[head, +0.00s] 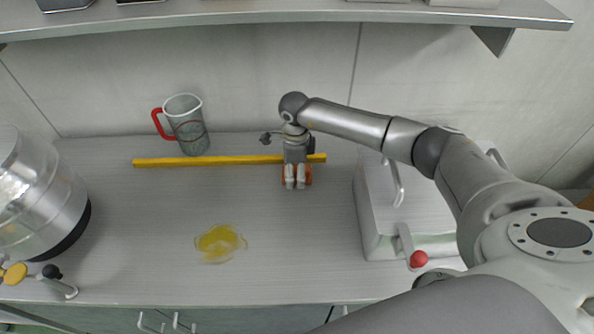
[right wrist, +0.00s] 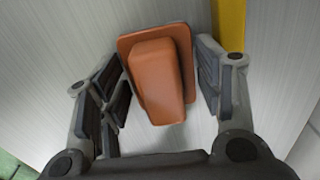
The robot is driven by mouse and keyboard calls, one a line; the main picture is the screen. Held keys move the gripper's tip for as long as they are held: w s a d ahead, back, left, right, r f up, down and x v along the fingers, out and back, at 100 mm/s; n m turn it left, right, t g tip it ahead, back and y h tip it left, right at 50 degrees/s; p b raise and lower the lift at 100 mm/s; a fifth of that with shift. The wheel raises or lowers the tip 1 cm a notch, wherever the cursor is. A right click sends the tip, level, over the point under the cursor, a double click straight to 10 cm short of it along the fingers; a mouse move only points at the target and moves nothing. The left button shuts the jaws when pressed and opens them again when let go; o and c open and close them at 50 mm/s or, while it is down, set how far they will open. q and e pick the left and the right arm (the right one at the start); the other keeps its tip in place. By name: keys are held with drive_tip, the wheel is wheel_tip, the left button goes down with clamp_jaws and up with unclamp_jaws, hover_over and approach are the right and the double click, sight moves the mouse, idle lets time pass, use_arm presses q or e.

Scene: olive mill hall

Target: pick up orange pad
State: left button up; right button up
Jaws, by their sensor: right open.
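The orange pad (right wrist: 160,76) is a flat square with a raised block-like handle on top. In the right wrist view it lies on the counter between the fingers of my right gripper (right wrist: 162,98), which is open around it with a gap visible on each side. In the head view my right gripper (head: 296,184) points down over the counter and hides most of the pad; only an orange edge (head: 309,175) shows beside the fingers. My left gripper is in neither view.
A yellow bar (head: 205,161) lies along the back, close to the pad. A jug with a red handle (head: 188,125) stands behind it. A yellow puddle (head: 219,242) is on the counter (head: 130,220). A metal vessel (head: 35,195) is left, a steel box (head: 375,215) right, a shelf (head: 250,14) above.

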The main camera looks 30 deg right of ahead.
drive_tip(key=c, duration=0.7)
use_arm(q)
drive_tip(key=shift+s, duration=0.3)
use_arm(e)
drive_tip(key=shift+o, duration=0.2)
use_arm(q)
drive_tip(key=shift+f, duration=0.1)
use_arm(e)
drive_tip(key=shift+r, duration=0.1)
